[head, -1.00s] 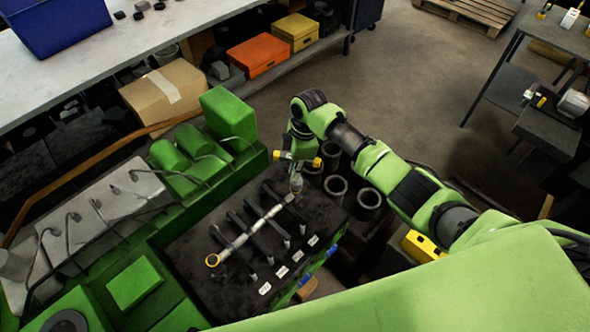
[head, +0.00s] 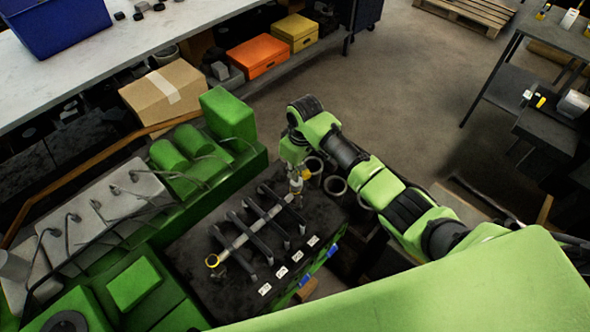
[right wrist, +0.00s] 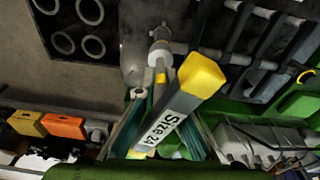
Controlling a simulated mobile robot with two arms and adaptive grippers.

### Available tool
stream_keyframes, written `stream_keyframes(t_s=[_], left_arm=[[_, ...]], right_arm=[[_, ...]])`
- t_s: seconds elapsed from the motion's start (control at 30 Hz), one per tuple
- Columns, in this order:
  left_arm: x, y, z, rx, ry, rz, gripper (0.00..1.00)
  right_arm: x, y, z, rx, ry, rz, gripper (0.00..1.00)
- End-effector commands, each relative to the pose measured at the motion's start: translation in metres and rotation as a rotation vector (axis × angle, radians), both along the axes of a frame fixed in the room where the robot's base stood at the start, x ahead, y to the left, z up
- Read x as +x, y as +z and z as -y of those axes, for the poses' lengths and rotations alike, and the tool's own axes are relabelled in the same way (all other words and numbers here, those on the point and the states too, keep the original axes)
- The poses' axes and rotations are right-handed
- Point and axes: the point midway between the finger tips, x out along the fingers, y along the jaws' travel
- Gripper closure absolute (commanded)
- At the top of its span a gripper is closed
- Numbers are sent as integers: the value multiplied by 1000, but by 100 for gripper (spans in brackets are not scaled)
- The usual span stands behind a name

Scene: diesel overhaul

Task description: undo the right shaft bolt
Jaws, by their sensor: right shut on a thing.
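A light grey shaft (head: 245,234) lies across several dark arms on the black engine top (head: 195,285), with a yellow ring (head: 212,261) at its near left end. My right gripper (head: 296,166) is above the shaft's far right end, shut on a grey tool with yellow ends. In the right wrist view the tool (right wrist: 178,108) reads "Size 24", and its pale round socket (right wrist: 160,54) points toward the shaft end. The right shaft bolt is hidden or too small to tell, so I cannot tell whether the socket sits on it. My left gripper is out of view.
Green engine parts (head: 170,156) and thin bent pipes stand left of the shaft. Open cylinder rings (head: 335,185) are right of my gripper. White labels (head: 281,272) line the near edge. A workbench (head: 60,75) is at the back left.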

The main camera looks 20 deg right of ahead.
Motion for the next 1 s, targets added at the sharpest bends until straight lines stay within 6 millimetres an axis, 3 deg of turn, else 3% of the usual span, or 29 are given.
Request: stream_keyframes(t_s=[1.0], left_arm=[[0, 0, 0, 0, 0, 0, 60]], right_arm=[[3, 1, 0, 2, -973, 0, 100]])
